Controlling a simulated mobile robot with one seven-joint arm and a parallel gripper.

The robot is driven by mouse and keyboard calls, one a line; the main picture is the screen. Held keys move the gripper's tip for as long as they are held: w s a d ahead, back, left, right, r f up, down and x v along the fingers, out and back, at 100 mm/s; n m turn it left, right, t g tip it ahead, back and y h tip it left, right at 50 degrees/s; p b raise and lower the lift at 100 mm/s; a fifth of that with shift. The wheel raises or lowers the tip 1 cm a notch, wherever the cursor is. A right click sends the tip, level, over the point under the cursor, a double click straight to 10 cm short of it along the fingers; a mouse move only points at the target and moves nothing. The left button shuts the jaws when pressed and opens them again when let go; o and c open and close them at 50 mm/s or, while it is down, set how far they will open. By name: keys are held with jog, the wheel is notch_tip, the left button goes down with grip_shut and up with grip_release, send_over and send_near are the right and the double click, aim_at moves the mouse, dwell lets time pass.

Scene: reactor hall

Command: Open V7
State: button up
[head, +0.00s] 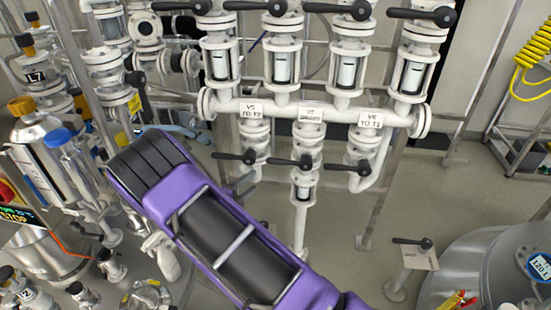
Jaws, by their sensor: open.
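The V7 tag (309,115) hangs on the white horizontal manifold pipe, in the middle of three tags. Below it is the white V7 valve (304,178) on a vertical pipe. Its black lever (289,162) lies roughly level, across the pipe, with its grip to the left. My purple and black arm crosses from the bottom right to the left, in front of the lower left of the scene.
Beside V7 are the V5 lever (234,157) on the left and the V6 lever (344,168) on the right, both level. More levered valves (349,10) stand above. Steel vessels (48,150) crowd the left. A steel tank (515,265) is at lower right.

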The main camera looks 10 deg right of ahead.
aim_at(276, 163)
jog(key=x, duration=1.7)
jog(key=shift+r, duration=0.1)
grip_shut()
jog(key=shift+s, duration=0.1)
dwell(0.6)
